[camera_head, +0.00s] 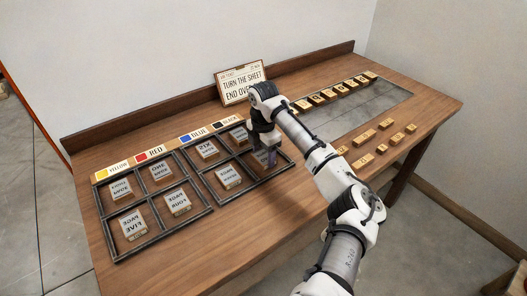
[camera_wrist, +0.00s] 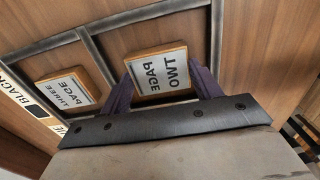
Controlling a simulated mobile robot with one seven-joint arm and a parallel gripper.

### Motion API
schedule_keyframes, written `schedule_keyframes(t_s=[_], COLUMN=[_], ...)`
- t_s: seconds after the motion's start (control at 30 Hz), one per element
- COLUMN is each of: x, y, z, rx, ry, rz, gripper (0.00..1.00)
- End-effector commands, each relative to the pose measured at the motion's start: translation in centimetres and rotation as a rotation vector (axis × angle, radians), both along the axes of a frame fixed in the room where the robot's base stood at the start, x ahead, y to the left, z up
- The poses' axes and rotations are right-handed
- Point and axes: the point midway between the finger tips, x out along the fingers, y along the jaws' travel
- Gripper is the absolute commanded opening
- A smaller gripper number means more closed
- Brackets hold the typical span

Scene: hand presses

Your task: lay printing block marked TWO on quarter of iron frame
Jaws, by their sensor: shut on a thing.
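The printing block marked TWO (camera_wrist: 160,72), with mirrored lettering PAGE TWO, is between the two fingers of my gripper (camera_wrist: 162,85) in the wrist view. My gripper (camera_head: 268,160) is shut on it over the near right quarter of the right iron frame (camera_head: 258,184). The frame's bars (camera_wrist: 95,55) run around the block in the wrist view. I cannot tell whether the block touches the table or hangs slightly above it. In the head view the gripper mostly hides the block. The other quarters hold SIX (camera_head: 207,149), THREE (camera_head: 238,135) and SEVEN (camera_head: 229,177).
The left iron frame (camera_head: 160,239) holds a block in each quarter. Colour labels, such as RED (camera_head: 148,156), line the back. A sign (camera_head: 240,86) stands behind my gripper. Several blocks surround a grey plate (camera_head: 350,116) at the right. Bare wood (camera_head: 225,240) lies in front.

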Motion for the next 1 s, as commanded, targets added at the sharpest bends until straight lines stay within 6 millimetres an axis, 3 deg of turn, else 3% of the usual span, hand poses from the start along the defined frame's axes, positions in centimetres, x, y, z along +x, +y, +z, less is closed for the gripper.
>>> schedule_keyframes(t_s=[0.23,0.27,0.4,0.77,1.0], x=[0.0,0.0,0.0,0.0,0.1], y=[0.0,0.0,0.0,0.0,0.0], z=[-0.3,-0.3,-0.2,0.3,4.2], rx=[0.000,-0.001,-0.001,0.000,-0.001], ry=[0.000,-0.001,-0.001,-0.001,-0.006], rz=[0.000,0.000,0.000,0.000,0.000], gripper=[0.39,0.67,0.85,0.85,0.85])
